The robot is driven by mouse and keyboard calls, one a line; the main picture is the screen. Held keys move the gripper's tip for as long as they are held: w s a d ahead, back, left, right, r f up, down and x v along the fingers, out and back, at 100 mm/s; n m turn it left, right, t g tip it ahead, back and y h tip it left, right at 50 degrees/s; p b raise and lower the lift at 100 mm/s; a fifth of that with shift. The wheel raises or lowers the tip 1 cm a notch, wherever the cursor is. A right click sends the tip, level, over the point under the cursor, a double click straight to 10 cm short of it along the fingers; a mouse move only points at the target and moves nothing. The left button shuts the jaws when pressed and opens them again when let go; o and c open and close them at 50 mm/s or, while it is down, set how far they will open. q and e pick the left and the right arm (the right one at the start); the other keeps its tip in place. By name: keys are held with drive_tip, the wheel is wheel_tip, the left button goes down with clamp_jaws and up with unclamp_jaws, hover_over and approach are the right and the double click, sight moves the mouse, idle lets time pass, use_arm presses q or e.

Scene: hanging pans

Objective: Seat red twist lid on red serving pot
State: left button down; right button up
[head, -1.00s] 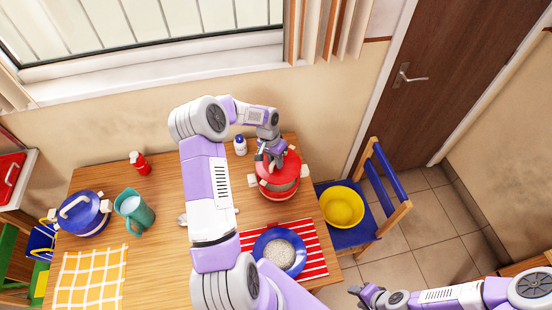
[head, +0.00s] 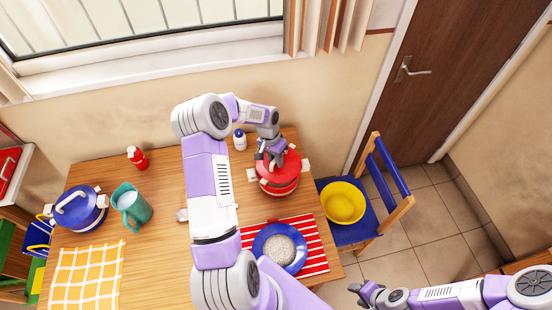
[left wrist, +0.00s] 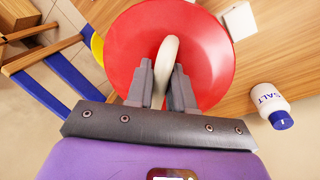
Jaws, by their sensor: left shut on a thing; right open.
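The red twist lid (head: 291,165) lies over the red serving pot (head: 279,189) at the table's right side, with no clear gap visible between them. Whether it is locked cannot be told. My left gripper (head: 268,160) is shut on the lid's cream handle from above. In the left wrist view, its grey fingers (left wrist: 164,75) stand on both sides of the handle (left wrist: 168,52), and the red lid disc (left wrist: 205,50) hides most of the pot. A pale pot handle (left wrist: 238,21) shows beyond the rim. My right gripper (head: 361,294) is open and empty, off the table at lower right.
A salt shaker (head: 240,141) stands behind the pot, also in the left wrist view (left wrist: 268,103). A blue plate (head: 267,236) on a striped mat (head: 315,250) lies in front. A chair with a yellow bowl (head: 343,203) is at right. A blue pot (head: 80,213) and teal pitcher (head: 137,210) stand left.

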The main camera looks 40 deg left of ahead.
use_arm(q)
drive_tip(key=shift+f+b, duration=1.6)
drive_tip(key=shift+f, duration=0.55)
drive_tip(key=c, duration=0.9)
unclamp_jaws()
drive_tip(key=shift+r, duration=0.1)
drive_tip(key=r, duration=0.2)
drive_tip(key=a+r, duration=0.1)
drive_tip(key=r, duration=0.4)
drive_tip(key=shift+a+r, duration=0.15)
drive_tip(key=shift+a, duration=0.1)
drive_tip(key=shift+s, duration=0.1)
